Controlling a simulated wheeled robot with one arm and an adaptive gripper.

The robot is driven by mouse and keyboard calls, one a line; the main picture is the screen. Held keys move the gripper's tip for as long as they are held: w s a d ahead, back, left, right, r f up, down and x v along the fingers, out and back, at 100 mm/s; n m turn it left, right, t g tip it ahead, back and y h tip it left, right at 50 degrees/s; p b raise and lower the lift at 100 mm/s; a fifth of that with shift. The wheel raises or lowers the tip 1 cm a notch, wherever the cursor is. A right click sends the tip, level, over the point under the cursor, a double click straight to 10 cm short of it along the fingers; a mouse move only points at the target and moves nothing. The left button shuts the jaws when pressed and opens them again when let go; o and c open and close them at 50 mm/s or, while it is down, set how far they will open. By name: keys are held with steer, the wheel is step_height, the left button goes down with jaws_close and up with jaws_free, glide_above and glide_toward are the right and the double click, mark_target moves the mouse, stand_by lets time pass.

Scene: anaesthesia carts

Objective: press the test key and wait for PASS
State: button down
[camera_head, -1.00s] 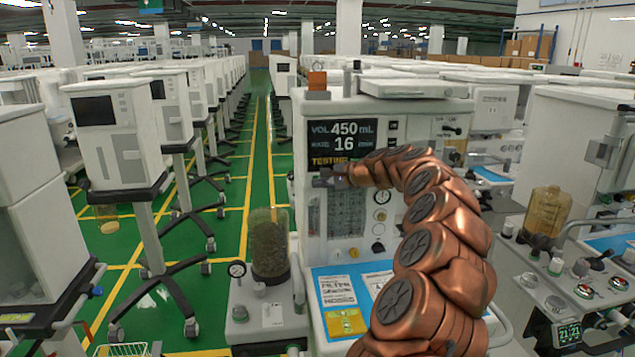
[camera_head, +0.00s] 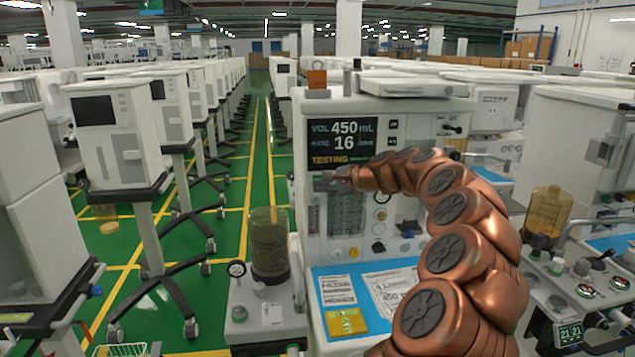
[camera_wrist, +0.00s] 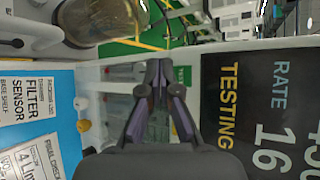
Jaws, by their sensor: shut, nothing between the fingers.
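The anaesthesia machine's dark display (camera_head: 342,144) reads VOL 450 mL and RATE 16, with TESTING in yellow below. No PASS is readable. In the wrist view the display (camera_wrist: 264,110) appears turned sideways at the right and also reads TESTING. My gripper (camera_head: 323,181) is in front of the panel just below the display. In the wrist view my gripper (camera_wrist: 160,68) is shut and empty, its fingertips pointing at the panel. A small green marking (camera_wrist: 183,75) shows beside the fingertips. The test key cannot be clearly made out; the gripper may hide it. I cannot tell whether the fingertips touch the panel.
Flow tubes (camera_head: 345,215) and knobs sit below the display. A worktop with blue mat (camera_head: 322,272) and printed sheets juts out below. A dark canister (camera_head: 269,245) stands at left. Another machine with an amber jar (camera_head: 547,212) is close at right. The green aisle at left is open.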

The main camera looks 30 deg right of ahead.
steer(key=s, duration=0.1)
steer(key=s+a, duration=0.1)
steer(key=s, duration=0.1)
steer(key=shift+a, duration=0.1)
steer(key=shift+a, duration=0.1)
stand_by(0.8)
steer(key=s+a+n+g+y, duration=0.1)
steer(key=s+a+n+g, duration=0.15)
steer(key=a, duration=0.65)
steer(key=s+a+n+g+y, duration=0.15)
steer(key=a+n, duration=0.25)
steer(key=a, duration=0.4)
steer(key=s+a+f+n+g, duration=0.3)
steer(key=s+a+n, duration=0.1)
steer(key=s+a, duration=0.7)
steer(key=s+a+f+n+g+h, duration=0.1)
steer(key=s+a+f+n+g, duration=0.2)
steer(key=s, duration=0.5)
steer(key=s+a+f+n+g+h, duration=0.1)
steer(key=s+a+f+n+h, duration=0.1)
steer(key=s+f, duration=0.4)
steer(key=s+d+f+n+g+h, duration=0.1)
steer(key=s+d+f, duration=0.1)
steer(key=s, duration=0.6)
steer(key=s+d+f+n+g+h, duration=0.1)
steer(key=s+d+f+g+h, duration=0.1)
steer(key=s, duration=0.6)
steer(key=shift+s+d+n, duration=0.35)
steer(key=shift+s+d, duration=0.05)
steer(key=shift+d, duration=0.25)
